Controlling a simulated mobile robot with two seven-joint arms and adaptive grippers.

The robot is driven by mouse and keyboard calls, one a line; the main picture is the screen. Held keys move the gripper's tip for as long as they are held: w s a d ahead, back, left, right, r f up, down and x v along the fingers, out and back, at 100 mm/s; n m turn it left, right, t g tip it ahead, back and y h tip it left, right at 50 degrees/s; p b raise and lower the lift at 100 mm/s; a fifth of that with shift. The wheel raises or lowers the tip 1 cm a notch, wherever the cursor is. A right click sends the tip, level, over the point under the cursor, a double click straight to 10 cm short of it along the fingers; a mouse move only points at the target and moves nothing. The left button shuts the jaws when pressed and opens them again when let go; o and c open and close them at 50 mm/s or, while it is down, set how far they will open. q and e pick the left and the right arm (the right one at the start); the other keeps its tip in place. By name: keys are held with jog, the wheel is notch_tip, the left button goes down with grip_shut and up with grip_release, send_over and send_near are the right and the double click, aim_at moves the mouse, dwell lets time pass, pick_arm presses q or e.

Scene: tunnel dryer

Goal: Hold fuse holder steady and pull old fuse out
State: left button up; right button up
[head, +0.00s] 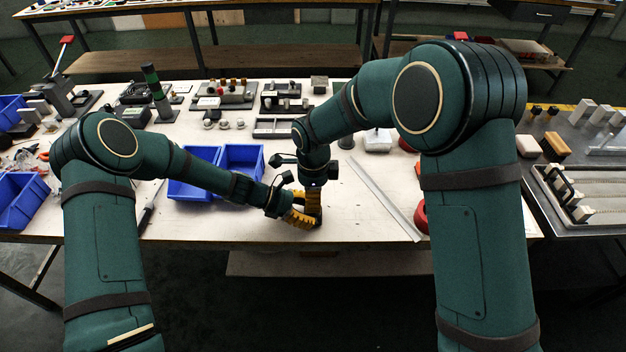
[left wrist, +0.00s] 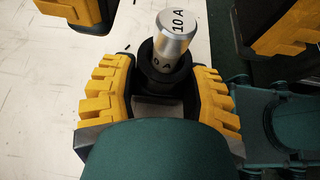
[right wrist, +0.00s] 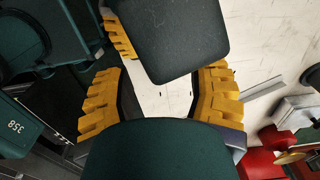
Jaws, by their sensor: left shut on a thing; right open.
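In the left wrist view a silver cylindrical fuse (left wrist: 176,35) marked "10 A" stands in a round black fuse holder (left wrist: 165,82). My left gripper (left wrist: 162,100) is shut on the fuse holder, with a yellow finger on each side. My right gripper (right wrist: 158,95) is open; in the left wrist view its fingers stand apart on either side of the fuse, not touching it. In the right wrist view the left gripper's dark body covers the top middle, and the fuse is hidden. In the head view both grippers meet low over the white bench (head: 275,230), hiding the fuse and holder.
Two blue bins (head: 240,163) stand left of the grippers. A long metal strip (head: 385,198) lies to the right, near a red object (head: 420,217). A white box (head: 377,140) stands behind. Fixtures and small parts fill the bench's back. The front edge near the grippers is clear.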

jog(key=shift+f, duration=1.3)
grip_shut()
